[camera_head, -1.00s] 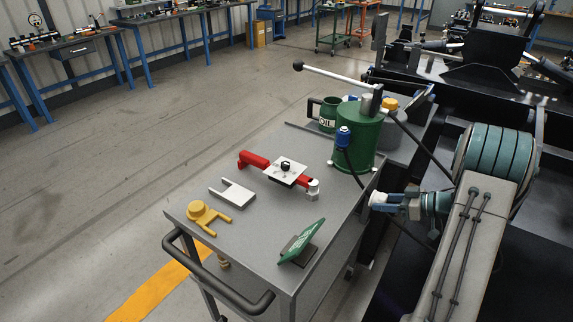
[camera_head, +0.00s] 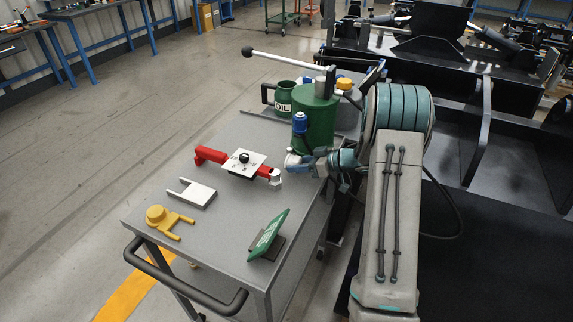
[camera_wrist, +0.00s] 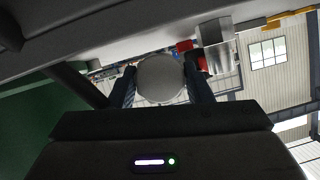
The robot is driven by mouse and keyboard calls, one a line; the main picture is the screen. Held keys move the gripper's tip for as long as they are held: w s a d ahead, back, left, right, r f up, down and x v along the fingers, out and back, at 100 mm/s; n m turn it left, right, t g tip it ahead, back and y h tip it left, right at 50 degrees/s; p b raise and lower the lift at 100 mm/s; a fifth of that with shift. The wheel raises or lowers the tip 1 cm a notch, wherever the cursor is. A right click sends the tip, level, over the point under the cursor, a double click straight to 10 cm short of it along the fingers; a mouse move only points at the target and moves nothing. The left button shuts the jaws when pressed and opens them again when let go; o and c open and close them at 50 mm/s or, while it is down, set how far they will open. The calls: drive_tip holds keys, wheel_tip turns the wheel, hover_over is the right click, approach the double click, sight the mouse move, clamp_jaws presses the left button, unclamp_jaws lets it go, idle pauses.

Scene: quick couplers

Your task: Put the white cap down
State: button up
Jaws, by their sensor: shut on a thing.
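The white cap (camera_wrist: 160,78) is round and pale, held between the two dark fingers of my gripper (camera_wrist: 160,88) in the wrist view. In the head view my gripper (camera_head: 303,165) is at the right side of the grey cart top (camera_head: 215,235), just below the blue coupling (camera_head: 300,122) and right of the red clamp's end. The white cap shows there as a small pale shape (camera_head: 291,160) at the gripper's tip. Its height above the cart top is hard to tell.
A red clamp with a white plate (camera_head: 243,163), a pale forked piece (camera_head: 192,193), a yellow forked cap (camera_head: 168,219) and a tilted green sign (camera_head: 268,234) are on the cart. A green pump (camera_head: 318,110) and OIL mug (camera_head: 282,97) stand behind. Bare cart top lies between them.

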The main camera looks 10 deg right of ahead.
sight(286, 172)
drive_tip(key=shift+w+a, duration=0.2)
drive_tip(key=shift+a, duration=0.2)
drive_tip(key=x, duration=0.3)
drive_tip(key=shift+w+a+r, duration=0.1)
drive_tip(key=shift+w+a, duration=0.1)
drive_tip(key=shift+a, duration=0.1)
drive_tip(key=shift+d+f, duration=0.1)
drive_tip(key=shift+f, duration=0.15)
drive_tip(key=shift+f, duration=0.2)
drive_tip(key=o, duration=1.1)
drive_tip(key=shift+r, duration=0.1)
